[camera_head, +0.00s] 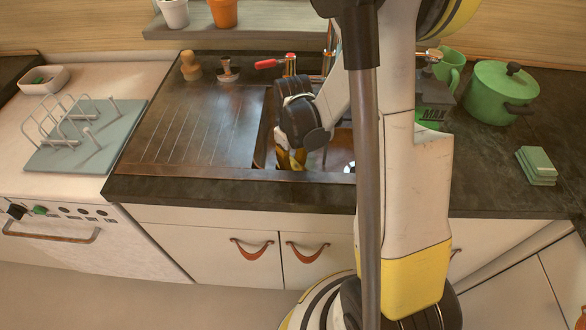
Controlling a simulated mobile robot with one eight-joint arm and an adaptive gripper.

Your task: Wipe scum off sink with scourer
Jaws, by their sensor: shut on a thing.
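The sink (263,150) is a dark basin set in the worktop, right of a ribbed drainboard. My arm stands in front of its right part. My gripper (290,162) is lowered into the basin near its left front side, with the yellow and dark fingers pointing down. It is shut on what I take to be the scourer, which the fingers and the sink's front edge hide. A pale patch (348,167) shows in the basin to the right; I cannot tell if it is scum or a reflection.
A dish rack (75,130) is at left. The drainboard is clear.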

